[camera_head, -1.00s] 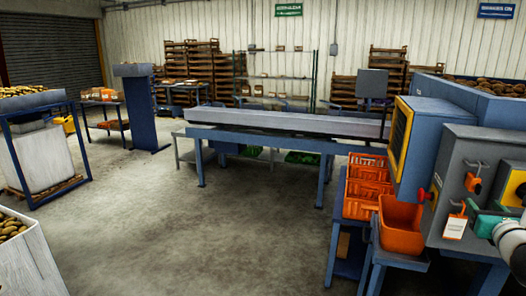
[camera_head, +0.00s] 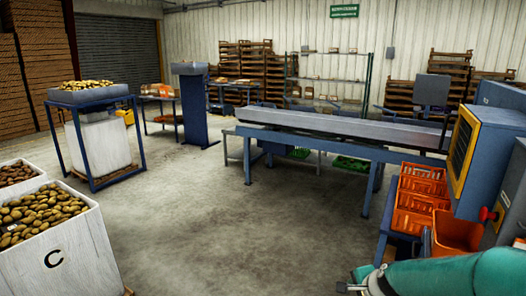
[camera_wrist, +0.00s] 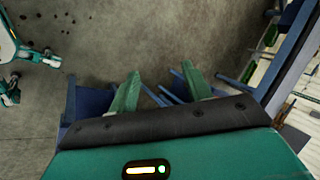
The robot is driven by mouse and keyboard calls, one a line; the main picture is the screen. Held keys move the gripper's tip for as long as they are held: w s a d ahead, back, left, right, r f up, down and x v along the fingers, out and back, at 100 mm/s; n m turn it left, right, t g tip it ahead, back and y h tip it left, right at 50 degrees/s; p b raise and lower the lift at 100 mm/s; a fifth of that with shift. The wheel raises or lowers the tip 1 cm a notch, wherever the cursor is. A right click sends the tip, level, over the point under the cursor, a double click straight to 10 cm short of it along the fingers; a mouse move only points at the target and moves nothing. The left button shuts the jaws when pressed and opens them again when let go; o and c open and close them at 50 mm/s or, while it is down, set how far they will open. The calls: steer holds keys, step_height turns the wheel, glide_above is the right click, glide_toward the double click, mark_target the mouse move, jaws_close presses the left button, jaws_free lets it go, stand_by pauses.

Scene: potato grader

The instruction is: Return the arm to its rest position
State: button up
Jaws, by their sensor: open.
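My gripper (camera_wrist: 160,86) shows in the wrist view as two green fingers spread apart with nothing between them. It points down over bare concrete floor, with blue frame parts near the fingers. My teal arm (camera_head: 445,279) crosses the lower right of the head view, in front of the orange bins. The fingers cannot be made out clearly in the head view.
A blue machine with a red knob (camera_head: 485,214) and orange crates (camera_head: 420,205) stand close on the right. A long conveyor (camera_head: 330,124) is beyond. A white potato crate marked C (camera_head: 60,255) stands at lower left. The middle floor is clear.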

steer(key=s+a+r+n, duration=0.4)
steer(key=s+r+n, duration=0.3)
steer(key=s, duration=0.4)
steer(key=s+a+r+n+h, duration=0.1)
steer(key=s+a+r+n, duration=0.4)
steer(key=s+r+n, duration=0.3)
steer(key=s+r, duration=0.1)
steer(key=s, duration=0.2)
steer(key=shift+a+n+g, duration=0.3)
steer(key=shift+g, duration=0.1)
steer(key=shift+c, duration=1.3)
steer(key=shift+d, duration=0.2)
